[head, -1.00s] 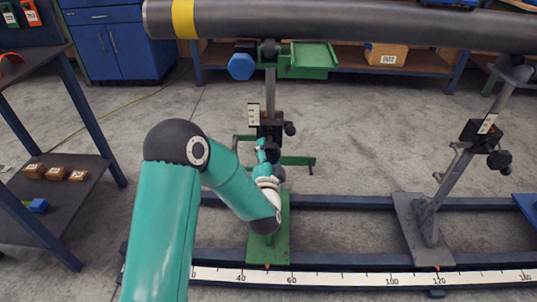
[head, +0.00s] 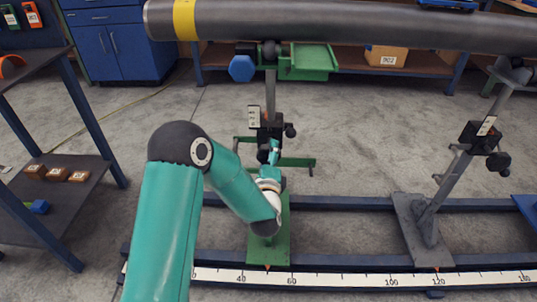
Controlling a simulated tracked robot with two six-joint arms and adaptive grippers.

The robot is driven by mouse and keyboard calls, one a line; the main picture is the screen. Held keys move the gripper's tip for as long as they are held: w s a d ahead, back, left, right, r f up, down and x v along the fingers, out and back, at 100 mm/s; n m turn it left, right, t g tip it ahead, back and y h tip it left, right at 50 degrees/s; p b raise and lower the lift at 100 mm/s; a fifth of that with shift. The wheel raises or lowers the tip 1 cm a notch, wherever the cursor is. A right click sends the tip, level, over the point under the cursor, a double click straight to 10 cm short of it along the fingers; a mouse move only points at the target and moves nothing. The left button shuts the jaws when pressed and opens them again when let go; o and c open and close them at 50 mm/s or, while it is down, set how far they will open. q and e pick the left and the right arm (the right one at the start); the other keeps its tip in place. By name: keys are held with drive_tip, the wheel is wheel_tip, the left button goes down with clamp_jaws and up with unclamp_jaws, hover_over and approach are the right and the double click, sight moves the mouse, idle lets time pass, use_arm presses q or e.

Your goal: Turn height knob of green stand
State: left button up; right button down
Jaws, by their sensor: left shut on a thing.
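The green stand's base plate (head: 269,240) sits on the blue rail, and its post rises to the dark pipe (head: 350,22). A black clamp block (head: 270,133) with a white label is on the post, with a small dark knob (head: 290,131) on its right side. My left gripper (head: 273,153) is just below the block, in front of the post. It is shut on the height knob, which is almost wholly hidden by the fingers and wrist. My right gripper is not in view.
A grey stand (head: 428,225) with its own black knob (head: 498,162) leans at the right. A ruled scale (head: 340,278) runs along the front rail. A dark shelf (head: 60,215) with small boxes stands at left. The floor between is clear.

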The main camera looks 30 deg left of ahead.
use_arm(q)
drive_tip(key=shift+d+f+m, duration=0.25)
drive_tip(key=shift+d+m, duration=0.05)
drive_tip(key=shift+m, duration=0.4)
drive_tip(key=o, duration=1)
drive_tip(key=shift+f, duration=0.1)
drive_tip(key=shift+o, duration=0.7)
drive_tip(key=shift+a, duration=0.15)
drive_tip(key=shift+r, duration=0.2)
drive_tip(key=v, duration=0.7)
drive_tip(key=shift+s, duration=0.25)
drive_tip(key=shift+f, duration=0.1)
